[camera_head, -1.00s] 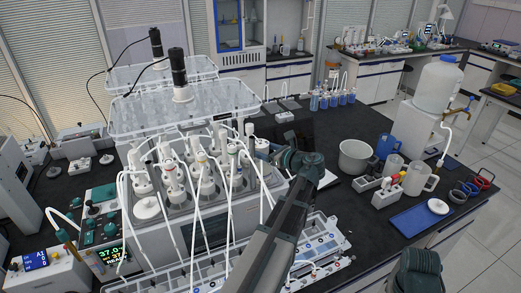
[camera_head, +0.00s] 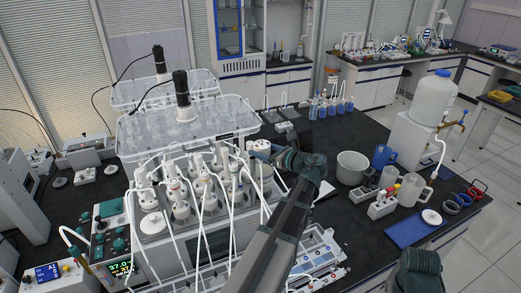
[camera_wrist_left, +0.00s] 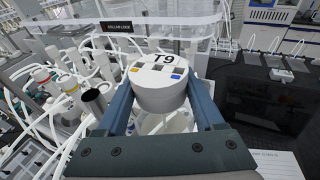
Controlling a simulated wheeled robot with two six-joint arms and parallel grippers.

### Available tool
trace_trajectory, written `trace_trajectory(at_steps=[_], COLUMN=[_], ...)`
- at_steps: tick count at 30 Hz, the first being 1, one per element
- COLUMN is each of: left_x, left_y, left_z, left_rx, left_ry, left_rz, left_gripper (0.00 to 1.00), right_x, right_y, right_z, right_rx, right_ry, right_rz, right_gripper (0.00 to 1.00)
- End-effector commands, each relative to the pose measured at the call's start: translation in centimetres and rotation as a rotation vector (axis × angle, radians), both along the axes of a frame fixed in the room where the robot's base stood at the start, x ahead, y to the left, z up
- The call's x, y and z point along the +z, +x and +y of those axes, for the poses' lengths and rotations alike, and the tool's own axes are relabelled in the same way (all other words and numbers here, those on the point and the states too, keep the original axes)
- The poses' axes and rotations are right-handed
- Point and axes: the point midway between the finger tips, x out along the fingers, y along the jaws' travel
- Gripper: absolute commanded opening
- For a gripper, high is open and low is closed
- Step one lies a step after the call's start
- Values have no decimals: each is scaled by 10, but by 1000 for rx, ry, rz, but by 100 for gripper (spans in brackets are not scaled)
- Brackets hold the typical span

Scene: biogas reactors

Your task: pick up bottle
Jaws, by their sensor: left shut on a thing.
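The bottle is a white one with a wide white cap marked T9 (camera_wrist_left: 160,80); in the head view the bottle (camera_head: 263,172) is at the right edge of the reactor block. The gripper is shut on the bottle. The bottle's lower part is hidden, so I cannot tell whether its base is clear of the block. My right gripper is out of view.
A metal pot (camera_head: 351,168), a blue tray (camera_head: 410,230) and a large white jug (camera_head: 434,98) are to the right.

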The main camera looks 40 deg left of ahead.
Motion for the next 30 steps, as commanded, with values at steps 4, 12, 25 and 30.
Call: trace_trajectory(at_steps=[4,12,25,30], left_x=[0,0,0,0], left_y=[-2,-5,-11,-13], left_z=[-14,-53,-133,-153], left_rx=[-1,-3,-2,-2], left_ry=[3,3,3,3], left_rz=[1,1,0,0], left_gripper=[0,0,0,0], right_x=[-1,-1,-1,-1], right_y=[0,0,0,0], right_z=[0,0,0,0], right_rx=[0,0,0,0], right_ry=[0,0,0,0], right_rz=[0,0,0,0], right_gripper=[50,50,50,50])
